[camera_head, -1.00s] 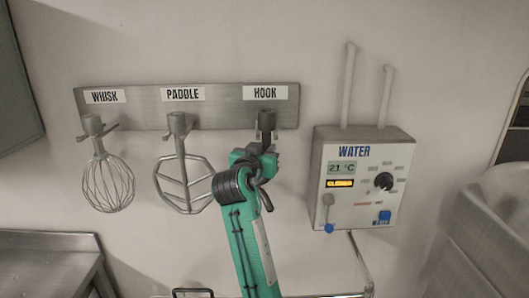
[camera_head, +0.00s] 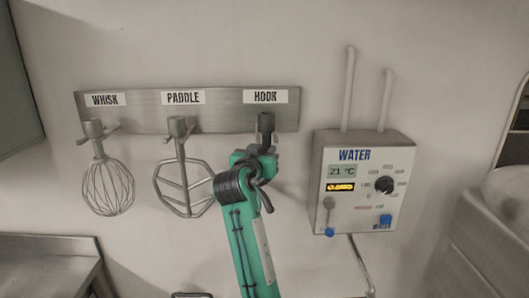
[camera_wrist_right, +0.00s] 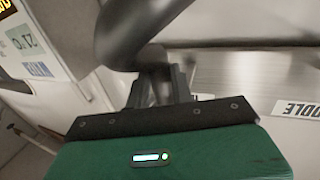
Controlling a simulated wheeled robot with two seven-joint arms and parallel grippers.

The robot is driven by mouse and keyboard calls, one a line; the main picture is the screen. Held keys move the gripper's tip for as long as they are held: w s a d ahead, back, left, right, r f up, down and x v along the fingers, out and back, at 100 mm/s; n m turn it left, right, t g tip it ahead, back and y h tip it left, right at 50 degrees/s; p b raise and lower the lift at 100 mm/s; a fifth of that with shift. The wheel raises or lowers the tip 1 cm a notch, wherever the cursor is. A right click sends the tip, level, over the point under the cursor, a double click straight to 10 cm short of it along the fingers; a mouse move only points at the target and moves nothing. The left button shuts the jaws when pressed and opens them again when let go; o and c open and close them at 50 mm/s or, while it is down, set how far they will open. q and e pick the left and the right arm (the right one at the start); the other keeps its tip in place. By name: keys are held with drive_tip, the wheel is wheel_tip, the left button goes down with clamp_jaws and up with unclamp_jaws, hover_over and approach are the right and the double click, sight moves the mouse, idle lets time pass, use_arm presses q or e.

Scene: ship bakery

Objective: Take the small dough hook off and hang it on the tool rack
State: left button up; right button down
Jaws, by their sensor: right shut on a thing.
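The tool rack (camera_head: 222,117) is a metal strip on the wall with WHISK, PADDLE and HOOK labels. The small dough hook (camera_head: 265,123) is dark grey, its top end upright in front of the rack under the HOOK label. My right gripper (camera_head: 262,153) is shut on the hook just below that end; the green arm hides part of the hook. In the right wrist view, the hook's thick curved part (camera_wrist_right: 125,32) rises beyond my fingers (camera_wrist_right: 161,87). I cannot tell whether the hook rests on its peg. My left gripper is not in view.
A wire whisk (camera_head: 107,185) and a flat paddle (camera_head: 184,187) hang left of my arm, the paddle close to it. A water control box (camera_head: 335,165) with pipes is close on the right. A steel counter (camera_head: 45,255) is at lower left.

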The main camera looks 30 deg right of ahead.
drive_tip(key=shift+f+b, duration=0.35)
drive_tip(key=shift+b, duration=0.1)
idle(0.3)
